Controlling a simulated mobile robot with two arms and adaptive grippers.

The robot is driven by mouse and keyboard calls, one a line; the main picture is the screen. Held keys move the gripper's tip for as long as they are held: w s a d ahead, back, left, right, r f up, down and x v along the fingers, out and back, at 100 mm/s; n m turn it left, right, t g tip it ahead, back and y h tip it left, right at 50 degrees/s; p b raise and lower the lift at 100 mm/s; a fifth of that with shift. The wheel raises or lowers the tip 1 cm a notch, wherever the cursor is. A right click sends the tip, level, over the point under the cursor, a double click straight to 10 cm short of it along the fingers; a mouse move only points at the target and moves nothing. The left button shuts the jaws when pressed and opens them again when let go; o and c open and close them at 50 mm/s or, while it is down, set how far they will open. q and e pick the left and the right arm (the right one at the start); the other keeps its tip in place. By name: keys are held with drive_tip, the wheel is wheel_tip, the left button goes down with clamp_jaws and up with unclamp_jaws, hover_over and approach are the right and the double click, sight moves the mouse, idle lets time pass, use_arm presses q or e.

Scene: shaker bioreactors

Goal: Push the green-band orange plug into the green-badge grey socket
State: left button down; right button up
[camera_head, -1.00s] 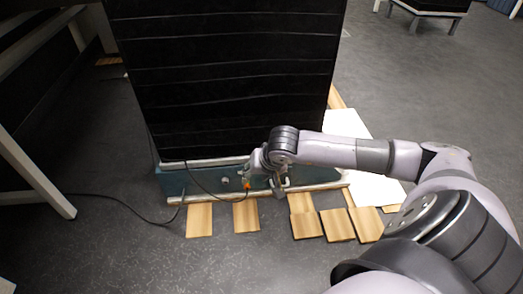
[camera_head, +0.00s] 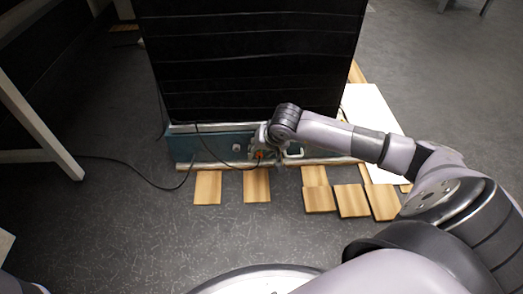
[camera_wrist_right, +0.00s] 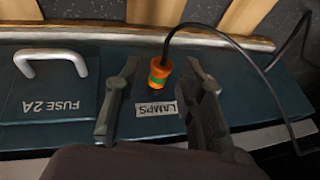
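The orange plug (camera_wrist_right: 160,73) with a green band is on the blue-green panel (camera_wrist_right: 258,105), a black cable leaving its end. It shows small and orange in the head view (camera_head: 259,154). In the right wrist view my right gripper (camera_wrist_right: 163,68) is open, one finger on either side of the plug, with gaps visible between them. I cannot tell whether the plug sits in a socket. The grey socket and its green badge are not visible. My left gripper is not in view.
A "LAMPS" label (camera_wrist_right: 156,108) lies near the plug. A metal handle (camera_wrist_right: 50,57) rises from the "FUSE 2A" cover (camera_wrist_right: 50,104). A pale rail (camera_wrist_right: 120,35) edges the panel. The black cable (camera_head: 133,166) runs over the floor at left. Wooden tiles (camera_head: 257,186) lie in front.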

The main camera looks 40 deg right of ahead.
clamp_jaws()
drive_tip(key=shift+s+a, duration=0.45)
drive_tip(key=shift+s, duration=0.35)
idle(0.5)
drive_tip(key=shift+s+a+p, duration=0.2)
drive_tip(key=shift+s+p, duration=0.1)
drive_tip(key=shift+s, duration=0.1)
drive_tip(key=shift+s+a, duration=0.4)
drive_tip(key=shift+s, duration=0.2)
drive_tip(key=shift+s+a, duration=0.4)
drive_tip(key=shift+s, duration=0.2)
